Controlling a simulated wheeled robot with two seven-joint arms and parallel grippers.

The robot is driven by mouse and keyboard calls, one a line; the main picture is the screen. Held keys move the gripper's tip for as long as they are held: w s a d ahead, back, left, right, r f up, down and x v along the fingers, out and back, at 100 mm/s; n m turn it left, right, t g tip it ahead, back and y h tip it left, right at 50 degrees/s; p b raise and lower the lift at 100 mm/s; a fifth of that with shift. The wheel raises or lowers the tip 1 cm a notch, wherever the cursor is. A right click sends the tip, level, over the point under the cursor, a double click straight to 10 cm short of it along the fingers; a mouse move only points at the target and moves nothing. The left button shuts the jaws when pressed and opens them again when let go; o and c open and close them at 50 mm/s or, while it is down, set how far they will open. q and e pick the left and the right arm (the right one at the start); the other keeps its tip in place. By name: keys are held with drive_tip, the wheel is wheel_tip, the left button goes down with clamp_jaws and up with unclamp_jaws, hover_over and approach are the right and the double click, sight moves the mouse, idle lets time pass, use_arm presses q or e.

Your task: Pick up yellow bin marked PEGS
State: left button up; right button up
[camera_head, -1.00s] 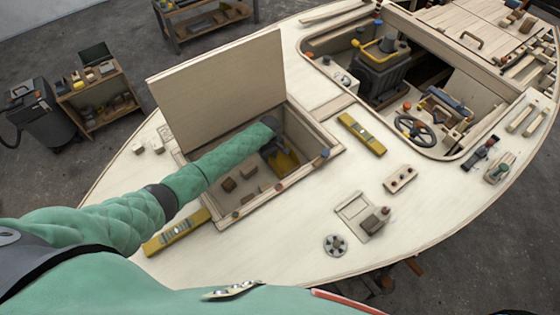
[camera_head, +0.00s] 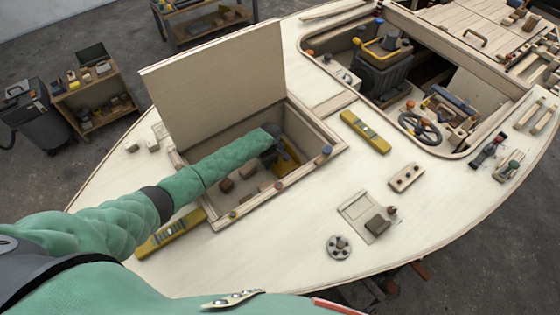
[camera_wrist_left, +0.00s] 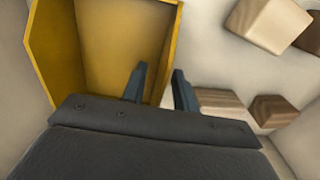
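The yellow bin (camera_wrist_left: 120,50) sits inside the open hatch compartment, and its PEGS marking is not readable. In the head view only part of the bin (camera_head: 289,163) shows beside my left gripper (camera_head: 280,158). In the left wrist view my left gripper (camera_wrist_left: 160,80) has its two fingers apart. One finger overlaps the bin's open interior near its right wall, and the other is outside that wall. The fingers do not visibly pinch the wall, and I cannot tell if they touch it. My right gripper is not in view.
Brown wooden blocks (camera_wrist_left: 268,24) lie on the compartment floor beside the bin. The raised hatch lid (camera_head: 215,85) stands behind my left arm. The compartment rim (camera_head: 325,165) surrounds the opening. Yellow levels (camera_head: 365,132) lie on the deck.

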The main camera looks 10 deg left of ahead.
use_arm(q)
clamp_jaws()
idle(0.3)
